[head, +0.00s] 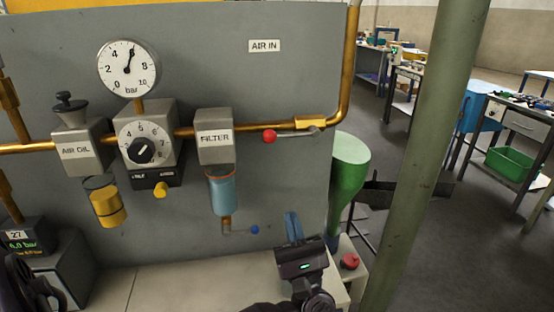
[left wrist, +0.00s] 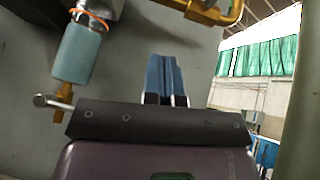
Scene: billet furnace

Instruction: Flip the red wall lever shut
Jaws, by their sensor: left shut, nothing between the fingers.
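The red wall lever (head: 270,136) has a round red knob at the left end of a grey handle. The handle runs nearly level along the brass valve (head: 311,123) on the pipe, under the AIR IN label. My left gripper (head: 292,226) is shut and empty, its blue fingers pointing up, below the lever and apart from it. In the left wrist view the blue fingers (left wrist: 165,76) are together in front of the grey panel. The brass valve (left wrist: 203,12) shows at the top there; the red knob is not visible. My right gripper is not in view.
Left of the lever hang the FILTER unit (head: 215,137) with its blue bowl, a regulator (head: 149,137) and the AIR OIL unit (head: 79,147). A blue-knobbed drain lever (head: 254,230) is near my gripper. A green post (head: 425,150) stands right.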

